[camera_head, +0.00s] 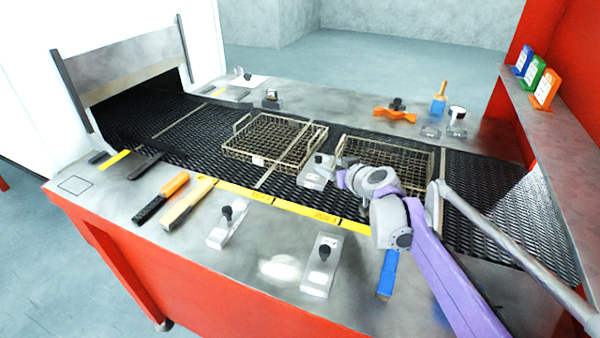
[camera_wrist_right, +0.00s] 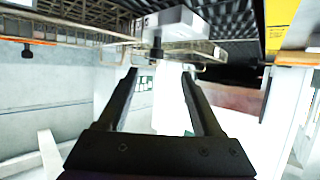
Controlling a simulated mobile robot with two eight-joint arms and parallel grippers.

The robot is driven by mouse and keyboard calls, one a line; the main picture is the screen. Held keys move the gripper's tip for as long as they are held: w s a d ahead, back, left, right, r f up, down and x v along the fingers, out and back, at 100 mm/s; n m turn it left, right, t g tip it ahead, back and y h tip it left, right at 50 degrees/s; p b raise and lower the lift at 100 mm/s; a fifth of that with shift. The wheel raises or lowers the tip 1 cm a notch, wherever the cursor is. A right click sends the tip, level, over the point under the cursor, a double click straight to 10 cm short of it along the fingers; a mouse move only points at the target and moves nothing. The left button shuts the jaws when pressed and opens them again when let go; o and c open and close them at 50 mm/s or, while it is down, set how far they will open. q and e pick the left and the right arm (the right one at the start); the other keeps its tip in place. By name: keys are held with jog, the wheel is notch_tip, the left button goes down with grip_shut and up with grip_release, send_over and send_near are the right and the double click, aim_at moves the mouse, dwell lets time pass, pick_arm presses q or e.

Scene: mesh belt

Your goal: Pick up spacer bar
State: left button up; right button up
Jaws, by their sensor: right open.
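I cannot tell for certain which piece is the spacer bar. A grey metal block with a black knob (camera_head: 314,178) sits on the mesh belt between two wire baskets. Similar blocks with black knobs lie on the front ledge, one left (camera_head: 222,234) and one right (camera_head: 319,275). My right gripper (camera_wrist_right: 160,76) is open and empty; its black fingers point towards a knobbed block (camera_wrist_right: 180,22) that shows upside down in the right wrist view, apart from it. In the head view the right wrist is beside the belt block, and its fingertips are hidden. My left gripper is not in view.
The left wire basket (camera_head: 228,151) and right wire basket (camera_head: 432,165) stand on the mesh belt (camera_head: 500,190). An orange-handled tool (camera_head: 173,184), a wooden-handled tool (camera_head: 186,204) and a blue strip (camera_head: 388,272) lie on the front ledge. A rail crosses at the right.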

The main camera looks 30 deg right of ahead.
aim_at(320, 160)
jog(key=x, duration=0.8)
jog(key=b+x, duration=0.1)
jog(key=x, duration=0.1)
jog(key=shift+d+f, duration=0.1)
jog(key=shift+d, duration=0.2)
grip_shut()
dwell(1.0)
